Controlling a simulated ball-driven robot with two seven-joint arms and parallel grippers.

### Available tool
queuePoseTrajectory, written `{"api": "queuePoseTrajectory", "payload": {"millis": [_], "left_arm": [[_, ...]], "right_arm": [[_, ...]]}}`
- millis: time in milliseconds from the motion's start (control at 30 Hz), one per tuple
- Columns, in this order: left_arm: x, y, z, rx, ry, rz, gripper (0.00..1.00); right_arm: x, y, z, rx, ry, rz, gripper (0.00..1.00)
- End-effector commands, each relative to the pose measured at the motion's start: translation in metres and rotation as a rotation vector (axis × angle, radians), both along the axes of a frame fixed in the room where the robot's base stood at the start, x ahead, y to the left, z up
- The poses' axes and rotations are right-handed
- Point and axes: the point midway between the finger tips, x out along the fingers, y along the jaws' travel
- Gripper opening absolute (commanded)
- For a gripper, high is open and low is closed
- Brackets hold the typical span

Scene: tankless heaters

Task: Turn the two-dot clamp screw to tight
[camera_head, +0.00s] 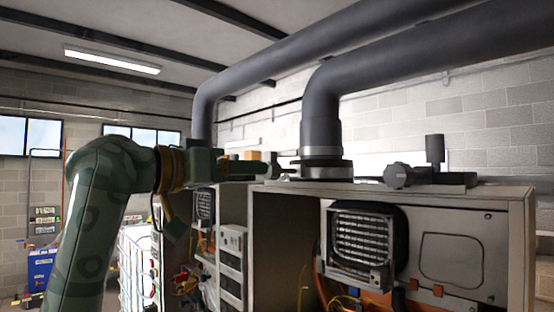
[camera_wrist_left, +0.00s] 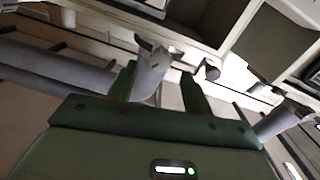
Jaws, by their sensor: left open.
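The clamp collar (camera_head: 322,163) sits around the foot of a thick dark flue pipe (camera_head: 320,115) on top of the near heater cabinet. A small part sticks out at the collar's left side, but I cannot make out a screw head or dots on it. My left gripper (camera_head: 262,169) is open, just left of the collar and at about its height. In the left wrist view its two green fingers stand apart, with a grey pipe part (camera_wrist_left: 150,75) showing beyond and between them. I cannot tell whether they touch anything. My right gripper is not in view.
A dark knob (camera_head: 398,176) and an upright stub (camera_head: 435,149) stand on the cabinet (camera_head: 528,240) top at right. The cabinet front holds a grilled burner unit (camera_head: 362,245). Another flue pipe (camera_head: 205,117) rises behind my left arm. A blue box (camera_head: 40,270) stands far left.

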Motion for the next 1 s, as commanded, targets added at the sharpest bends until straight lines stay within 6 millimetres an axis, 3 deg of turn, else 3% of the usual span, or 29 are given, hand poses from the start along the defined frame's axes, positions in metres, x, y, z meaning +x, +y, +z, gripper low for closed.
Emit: {"api": "queuePoseTrajectory", "payload": {"millis": [100, 300, 733, 767, 900, 1000], "left_arm": [[0.02, -0.023, 0.004, -0.003, 0.005, -0.004, 0.5], [0.044, -0.048, 0.003, -0.003, 0.003, -0.002, 0.5], [0.054, -0.058, -0.001, -0.001, -0.001, 0.001, 0.5], [0.054, -0.058, 0.0, -0.001, -0.001, 0.001, 0.47], [0.054, -0.058, 0.0, -0.001, -0.001, 0.001, 0.08], [0.054, -0.057, 0.0, 0.0, -0.001, 0.001, 0.05]], "right_arm": [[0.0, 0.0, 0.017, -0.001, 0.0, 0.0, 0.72], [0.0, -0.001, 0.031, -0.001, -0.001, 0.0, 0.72], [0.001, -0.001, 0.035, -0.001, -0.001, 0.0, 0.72], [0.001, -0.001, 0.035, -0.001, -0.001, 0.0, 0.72], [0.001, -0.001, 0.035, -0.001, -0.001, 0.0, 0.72], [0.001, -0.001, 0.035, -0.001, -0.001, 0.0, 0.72]]}}
